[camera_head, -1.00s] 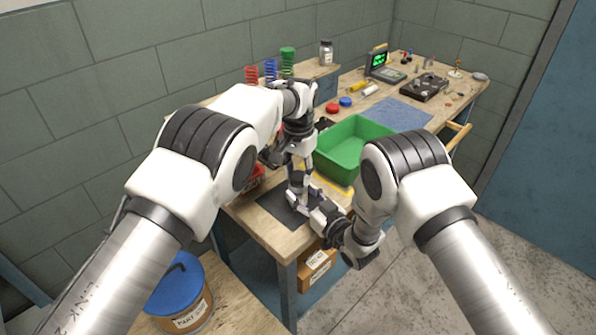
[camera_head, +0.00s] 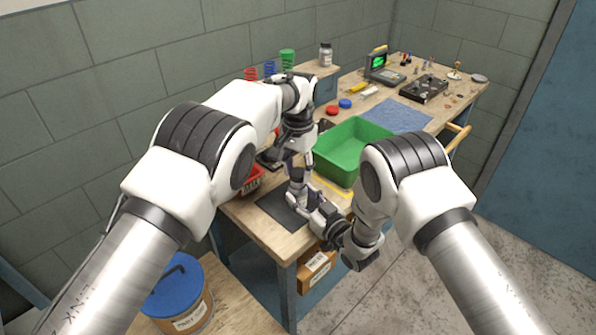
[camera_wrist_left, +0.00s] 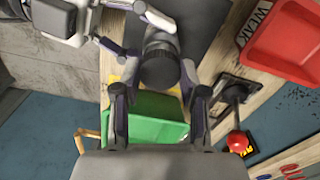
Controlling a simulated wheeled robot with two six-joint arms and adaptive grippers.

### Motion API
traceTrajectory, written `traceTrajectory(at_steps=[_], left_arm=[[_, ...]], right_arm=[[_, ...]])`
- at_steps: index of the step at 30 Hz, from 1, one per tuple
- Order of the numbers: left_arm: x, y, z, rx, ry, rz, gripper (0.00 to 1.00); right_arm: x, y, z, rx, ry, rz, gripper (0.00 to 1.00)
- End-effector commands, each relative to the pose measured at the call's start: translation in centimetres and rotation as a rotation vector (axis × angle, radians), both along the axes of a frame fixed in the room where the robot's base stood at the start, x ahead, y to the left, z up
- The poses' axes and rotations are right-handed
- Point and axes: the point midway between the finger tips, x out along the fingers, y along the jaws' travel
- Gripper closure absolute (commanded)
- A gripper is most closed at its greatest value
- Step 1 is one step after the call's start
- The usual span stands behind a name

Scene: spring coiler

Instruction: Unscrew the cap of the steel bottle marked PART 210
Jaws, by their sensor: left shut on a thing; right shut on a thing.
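The steel bottle (camera_head: 297,188) stands upright over the dark mat (camera_head: 277,208) at the near end of the bench. Its marking is not readable. In the left wrist view the ridged black cap (camera_wrist_left: 160,68) lies between my left fingers, with part of the bottle (camera_wrist_left: 160,40) behind it. My left gripper (camera_head: 295,167) points down from above and is shut on the cap; whether the cap is clear of the bottle I cannot tell. My right gripper (camera_head: 311,201) comes from the right, low down, shut on the bottle's side. It also shows in the left wrist view (camera_wrist_left: 136,30).
A green bin (camera_head: 345,158) stands just behind the grippers. A red tray (camera_head: 252,180) is to the left, near a dark lever fixture with a red knob (camera_wrist_left: 237,142). A blue-lidded drum (camera_head: 180,290) stands at front left. The blue mat (camera_head: 400,114) is clear.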

Motion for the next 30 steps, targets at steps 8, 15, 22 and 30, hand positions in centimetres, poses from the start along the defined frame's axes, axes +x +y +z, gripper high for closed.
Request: traceTrajectory(at_steps=[8,15,22,30], left_arm=[[0.0,0.0,0.5,-0.001,-0.001,0.0,1.0],[0.1,0.0,1.0,-0.001,-0.003,0.0,1.0],[0.1,0.0,4.2,-0.001,-0.004,0.0,1.0],[0.0,0.0,4.5,-0.001,-0.001,0.0,1.0]], right_arm=[[-0.1,0.0,-0.3,-0.003,0.008,0.0,1.0],[-0.1,0.0,-0.3,-0.002,0.007,0.0,1.0],[-0.1,0.0,-0.3,-0.002,0.007,0.0,1.0],[-0.1,0.0,-0.3,-0.002,0.007,0.0,0.33]])
